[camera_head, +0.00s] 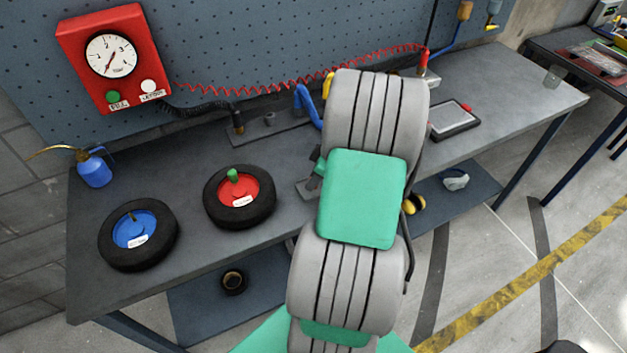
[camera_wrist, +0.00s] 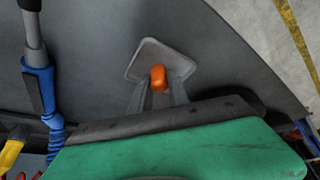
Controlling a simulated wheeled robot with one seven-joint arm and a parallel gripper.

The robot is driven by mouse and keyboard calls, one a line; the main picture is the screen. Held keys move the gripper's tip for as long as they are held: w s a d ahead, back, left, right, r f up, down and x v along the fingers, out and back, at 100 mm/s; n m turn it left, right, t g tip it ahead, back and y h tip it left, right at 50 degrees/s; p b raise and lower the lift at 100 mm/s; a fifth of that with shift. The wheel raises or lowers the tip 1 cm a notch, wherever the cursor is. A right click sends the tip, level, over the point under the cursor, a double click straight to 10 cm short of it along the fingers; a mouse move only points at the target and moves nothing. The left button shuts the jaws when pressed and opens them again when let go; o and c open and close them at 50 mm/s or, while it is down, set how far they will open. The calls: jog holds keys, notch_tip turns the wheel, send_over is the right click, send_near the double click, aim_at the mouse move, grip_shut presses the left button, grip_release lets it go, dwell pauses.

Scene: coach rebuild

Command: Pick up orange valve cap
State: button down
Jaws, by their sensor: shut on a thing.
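The orange valve cap (camera_wrist: 158,73) is in the middle of the wrist view, between the fingertips of my gripper (camera_wrist: 158,88). The grey fingers are closed on it. Just beyond the cap is a small grey square dish (camera_wrist: 148,52) on the dark bench top. I cannot tell whether the cap touches the dish or is held above it.
A blue-hubbed wheel (camera_head: 133,230) and a red-hubbed wheel (camera_head: 240,197) lie on the bench (camera_head: 95,290), left of my arm. A red gauge box (camera_head: 115,58) hangs behind. A tablet (camera_head: 453,119) lies right. A blue hose tool (camera_wrist: 40,85) is close left of my gripper.

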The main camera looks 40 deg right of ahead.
jog(key=shift+r+b, duration=0.35)
jog(key=shift+r, duration=0.1)
jog(key=s+a+r, duration=0.4)
jog(key=s+r, duration=0.9)
jog(key=r, duration=0.3)
jog(key=shift+s+r+p, duration=0.2)
jog(key=shift+r+p, duration=0.1)
